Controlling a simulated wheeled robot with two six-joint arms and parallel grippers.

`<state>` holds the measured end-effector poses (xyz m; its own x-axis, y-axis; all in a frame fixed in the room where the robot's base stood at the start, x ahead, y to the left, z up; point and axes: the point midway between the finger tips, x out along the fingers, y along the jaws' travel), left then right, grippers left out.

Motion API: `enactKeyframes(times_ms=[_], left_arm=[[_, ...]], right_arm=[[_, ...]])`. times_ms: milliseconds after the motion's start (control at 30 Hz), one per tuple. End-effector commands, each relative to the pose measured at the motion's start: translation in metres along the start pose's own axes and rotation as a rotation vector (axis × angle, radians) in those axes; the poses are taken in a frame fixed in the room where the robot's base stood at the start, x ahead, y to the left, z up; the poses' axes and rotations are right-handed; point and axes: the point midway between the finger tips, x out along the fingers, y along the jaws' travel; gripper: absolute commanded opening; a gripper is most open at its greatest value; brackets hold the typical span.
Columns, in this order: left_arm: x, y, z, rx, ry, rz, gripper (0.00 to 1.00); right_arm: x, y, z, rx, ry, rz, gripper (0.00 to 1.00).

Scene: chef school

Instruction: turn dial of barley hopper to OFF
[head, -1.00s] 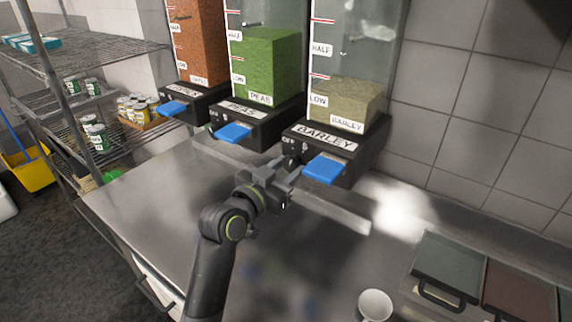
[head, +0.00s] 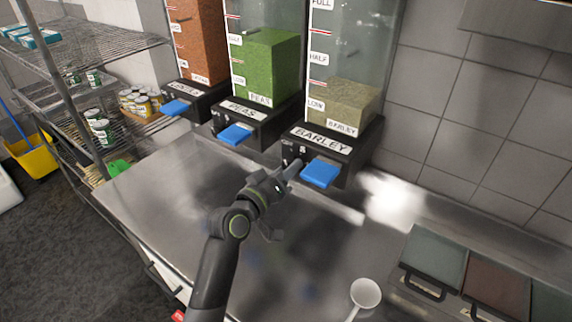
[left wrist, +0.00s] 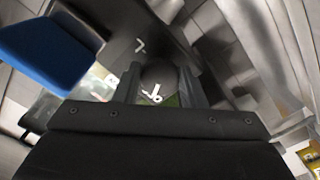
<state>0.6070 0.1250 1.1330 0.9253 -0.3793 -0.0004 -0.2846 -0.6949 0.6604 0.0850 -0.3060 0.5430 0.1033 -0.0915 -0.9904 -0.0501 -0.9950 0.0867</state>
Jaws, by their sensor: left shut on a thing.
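The barley hopper is a clear bin (head: 345,60) partly filled with pale grain above a black base with a BARLEY label (head: 320,140). A blue lever (head: 321,173) sticks out of its front and also shows in the left wrist view (left wrist: 50,50). My left gripper (head: 293,167) is at the base's front face, left of the lever. In the left wrist view its two fingers are either side of a dark round dial (left wrist: 158,74), shut on it. White marks show near the dial, but its setting is hard to read. In the head view the gripper largely hides the dial.
The peas hopper (head: 265,65) and another with orange-brown contents (head: 200,40) stand to the left, with blue levers. A steel counter (head: 180,190) lies below. A white cup-like thing (head: 366,293) and lidded containers (head: 434,260) are at right. Wire shelves (head: 100,65) stand left.

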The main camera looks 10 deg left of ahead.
Motion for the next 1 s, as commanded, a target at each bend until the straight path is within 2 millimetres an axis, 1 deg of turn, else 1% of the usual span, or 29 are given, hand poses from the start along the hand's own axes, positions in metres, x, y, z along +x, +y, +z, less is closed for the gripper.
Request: enactKeyframes(times_ms=[33, 300, 700, 733, 900, 1000], left_arm=[[0.0, 0.0014, -0.0016, -0.017, 0.001, 0.0, 0.14], [0.0, 0.0007, -0.0005, -0.075, 0.001, 0.0, 0.14], [0.0, 0.0005, -0.0001, -0.083, 0.001, 0.001, 0.14], [0.0, 0.0005, -0.0001, -0.083, 0.001, 0.001, 0.38], [0.0, 0.0005, -0.0001, -0.081, 0.001, 0.001, 0.59], [0.0, 0.0004, -0.0001, -0.081, 0.001, 0.001, 0.59]], right_arm=[[-0.0034, 0.001, -0.0004, 0.0, 0.0, 0.001, 0.36], [-0.0068, 0.0022, -0.0009, -0.001, 0.0, 0.002, 0.36], [-0.0068, 0.0021, -0.001, -0.001, 0.0, 0.002, 0.36], [-0.0068, 0.0021, -0.001, -0.001, 0.0, 0.002, 0.36], [-0.0068, 0.002, -0.0011, -0.001, 0.0, 0.002, 0.36], [-0.0068, 0.002, -0.0011, -0.001, 0.001, 0.002, 0.36]])
